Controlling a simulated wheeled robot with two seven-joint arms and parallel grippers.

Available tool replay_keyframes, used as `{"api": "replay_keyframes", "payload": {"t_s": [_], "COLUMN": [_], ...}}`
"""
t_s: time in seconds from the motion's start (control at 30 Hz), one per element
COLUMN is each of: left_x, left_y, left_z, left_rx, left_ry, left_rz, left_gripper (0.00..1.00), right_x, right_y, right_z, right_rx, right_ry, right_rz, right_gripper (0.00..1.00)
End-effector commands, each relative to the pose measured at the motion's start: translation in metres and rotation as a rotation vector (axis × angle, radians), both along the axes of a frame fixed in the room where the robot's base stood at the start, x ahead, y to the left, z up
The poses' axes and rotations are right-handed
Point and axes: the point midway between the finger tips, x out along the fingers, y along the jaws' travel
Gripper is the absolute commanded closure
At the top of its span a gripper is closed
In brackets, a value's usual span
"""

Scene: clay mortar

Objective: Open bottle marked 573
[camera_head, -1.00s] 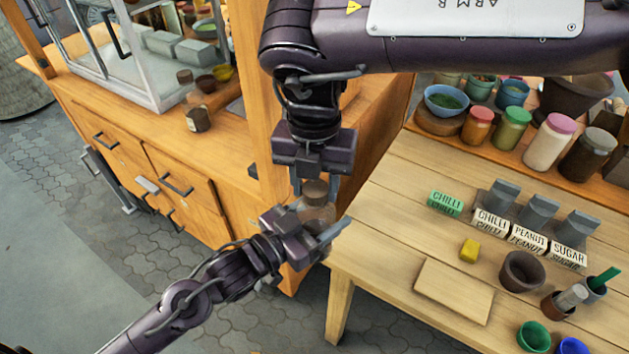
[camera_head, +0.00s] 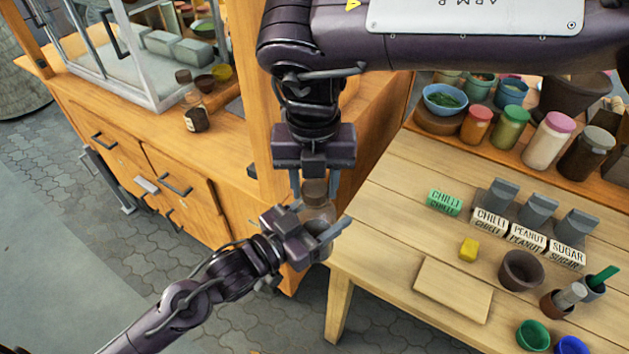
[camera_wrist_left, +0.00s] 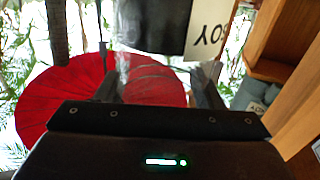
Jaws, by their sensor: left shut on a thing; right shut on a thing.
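A clear glass bottle (camera_head: 321,213) with a brown cap (camera_head: 315,190) is held in the air off the left end of the light wooden table. My left gripper (camera_head: 317,232) comes from the lower left and is shut around the bottle's body. My right gripper (camera_head: 314,182) comes from above and is shut on the brown cap. I cannot tell whether the cap still touches the neck. In the left wrist view, the clear glass (camera_wrist_left: 150,75) shows between the fingers. No number 573 is readable.
Several jars stand on the shelf behind. A dark bottle (camera_head: 196,119) stands on the orange cabinet (camera_head: 140,130) at left. Floor shows below the bottle.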

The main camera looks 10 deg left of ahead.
Motion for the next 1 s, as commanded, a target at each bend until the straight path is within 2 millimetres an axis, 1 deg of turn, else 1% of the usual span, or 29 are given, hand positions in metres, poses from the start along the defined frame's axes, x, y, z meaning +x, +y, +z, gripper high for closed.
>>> {"api": "replay_keyframes", "payload": {"t_s": [0.03, 0.43, 0.87, 1.0], "left_x": [-0.004, -0.003, -0.001, -0.001], "left_y": [-0.004, -0.003, -0.001, -0.001], "left_z": [-0.002, -0.005, -0.002, -0.002], "left_rx": [0.003, 0.009, 0.005, 0.004], "left_ry": [0.004, 0.011, 0.005, 0.005], "left_rz": [-0.014, -0.011, -0.004, -0.003], "left_gripper": [1.0, 1.0, 1.0, 1.0], "right_x": [0.001, 0.001, 0.001, 0.001], "right_y": [0.005, 0.005, 0.002, 0.002], "right_z": [0.005, 0.02, 0.021, 0.029], "right_rx": [0.014, 0.016, 0.007, 0.006], "right_ry": [-0.007, -0.006, -0.003, -0.005], "right_rz": [0.006, 0.006, 0.002, 0.0], "right_gripper": [0.86, 0.86, 0.86, 0.86]}}
